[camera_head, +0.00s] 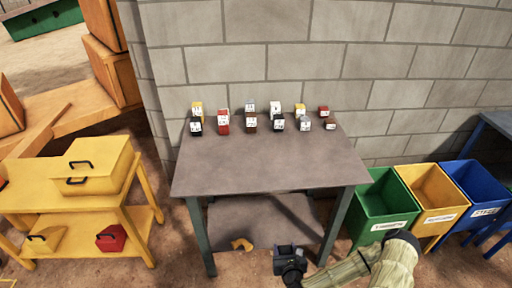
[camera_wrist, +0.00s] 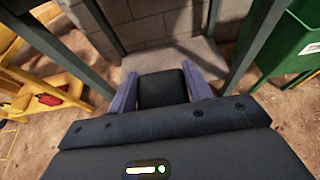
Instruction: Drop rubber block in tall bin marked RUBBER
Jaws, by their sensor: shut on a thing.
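My gripper (camera_head: 290,254) is low in front of the grey table, near its front right leg. In the wrist view its two purple-grey fingers are shut on a dark block (camera_wrist: 162,88), which I take for the rubber block. The block is hard to make out in the head view. Three bins stand to the right of the table: green (camera_head: 370,222), yellow (camera_head: 430,220) and blue (camera_head: 482,190). Each has a white label, too small to read surely. The green bin also shows in the wrist view (camera_wrist: 290,45), right of my gripper and apart from it.
The grey table (camera_head: 265,175) bears several small labelled blocks along its back edge. A curved yellow piece (camera_head: 241,244) lies low beneath the table. A yellow bench (camera_head: 60,200) with toolboxes stands at the left. A block wall (camera_head: 300,60) closes the back.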

